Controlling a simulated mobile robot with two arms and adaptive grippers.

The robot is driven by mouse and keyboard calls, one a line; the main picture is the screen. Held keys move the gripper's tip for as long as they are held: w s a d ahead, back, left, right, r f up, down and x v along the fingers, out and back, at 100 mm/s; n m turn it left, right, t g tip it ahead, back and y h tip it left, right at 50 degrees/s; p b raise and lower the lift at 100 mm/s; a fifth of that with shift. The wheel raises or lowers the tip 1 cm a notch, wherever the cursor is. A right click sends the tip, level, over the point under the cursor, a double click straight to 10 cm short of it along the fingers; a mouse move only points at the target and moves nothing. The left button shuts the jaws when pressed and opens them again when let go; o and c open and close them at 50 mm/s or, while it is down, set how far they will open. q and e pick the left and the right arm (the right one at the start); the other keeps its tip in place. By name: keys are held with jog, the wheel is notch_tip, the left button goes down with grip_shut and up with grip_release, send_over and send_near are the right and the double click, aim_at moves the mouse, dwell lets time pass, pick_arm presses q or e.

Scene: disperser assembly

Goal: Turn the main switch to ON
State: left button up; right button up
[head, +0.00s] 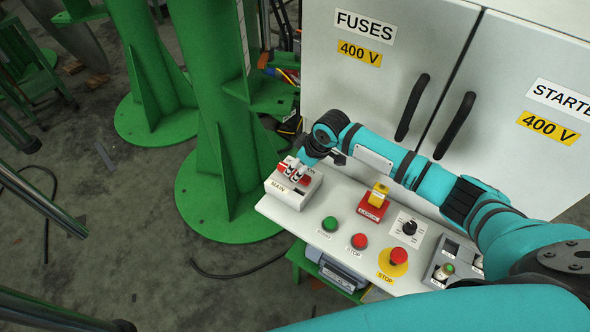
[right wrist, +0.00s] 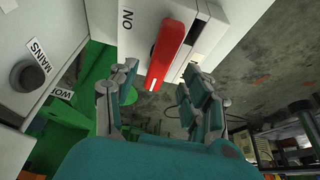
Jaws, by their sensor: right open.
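The main switch box (head: 293,190) is a white box marked MAIN at the left end of the control panel. Its red handle (right wrist: 172,48) shows in the right wrist view, slightly tilted, with an upside-down ON label (right wrist: 127,18) to its left. My right gripper (head: 297,172) is over the box and hides part of its top in the head view. In the right wrist view the right gripper (right wrist: 161,76) is open, with one finger on each side of the handle's near end. I see no clear contact. My left gripper is not in view.
A green column (head: 225,120) stands close left.

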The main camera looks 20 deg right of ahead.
aim_at(295, 171)
jog(key=x, duration=0.2)
jog(key=shift+w+f, duration=0.15)
jog(key=shift+f, duration=0.1)
jog(key=shift+w+a+f, duration=0.2)
jog(key=shift+f, duration=0.35)
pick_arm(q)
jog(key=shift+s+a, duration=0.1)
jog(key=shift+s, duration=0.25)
pick_arm(e)
grip_shut()
